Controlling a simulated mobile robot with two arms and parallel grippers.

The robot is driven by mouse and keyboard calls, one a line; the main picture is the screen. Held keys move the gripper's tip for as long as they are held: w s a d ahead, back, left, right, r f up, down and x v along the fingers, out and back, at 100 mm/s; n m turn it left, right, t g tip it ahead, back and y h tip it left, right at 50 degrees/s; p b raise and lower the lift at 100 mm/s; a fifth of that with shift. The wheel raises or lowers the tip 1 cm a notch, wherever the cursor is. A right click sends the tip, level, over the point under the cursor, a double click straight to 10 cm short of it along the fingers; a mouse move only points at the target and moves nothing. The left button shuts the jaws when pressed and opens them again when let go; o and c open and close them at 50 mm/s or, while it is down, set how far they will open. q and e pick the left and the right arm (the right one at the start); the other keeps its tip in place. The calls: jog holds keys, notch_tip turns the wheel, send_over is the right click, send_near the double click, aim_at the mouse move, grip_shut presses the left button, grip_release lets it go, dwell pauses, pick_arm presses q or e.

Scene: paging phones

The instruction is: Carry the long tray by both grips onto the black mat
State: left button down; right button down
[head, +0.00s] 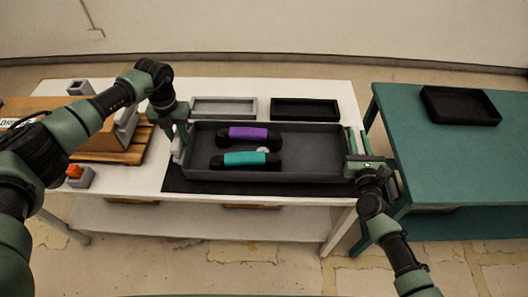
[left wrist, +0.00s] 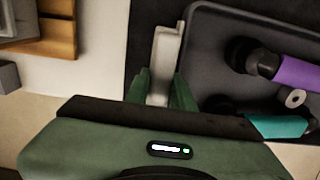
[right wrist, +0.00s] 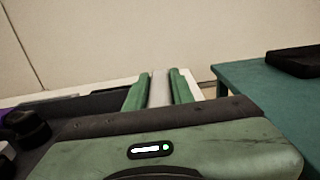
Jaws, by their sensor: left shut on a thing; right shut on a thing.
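The long dark grey tray (head: 310,178) is over the black mat (head: 200,187), which shows along its left and front sides. I cannot tell whether the tray touches the mat. Inside lie a purple-banded handset (head: 248,133), a teal-banded handset (head: 246,158) and a small white roll (left wrist: 295,97). My left gripper (head: 179,146) is shut on the tray's pale left grip (left wrist: 163,60). My right gripper (head: 352,160) is shut on the right grip (right wrist: 159,88). The tray looks about level in the head view.
A light grey tray (head: 224,115) and a small black tray (head: 305,117) stand behind on the white table (head: 180,87). A wooden stand (head: 100,153) and small blocks are at the left. A teal table (head: 440,165) with a black tray (head: 460,119) is at the right.

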pick_arm(q)
jog(key=shift+d+r, duration=0.1)
jog(key=shift+r, duration=0.1)
pick_arm(e)
jog(key=shift+d+r, duration=0.1)
jog(key=shift+d, duration=0.1)
pick_arm(q)
jog(key=shift+f+b, duration=0.2)
jog(key=shift+b, duration=0.1)
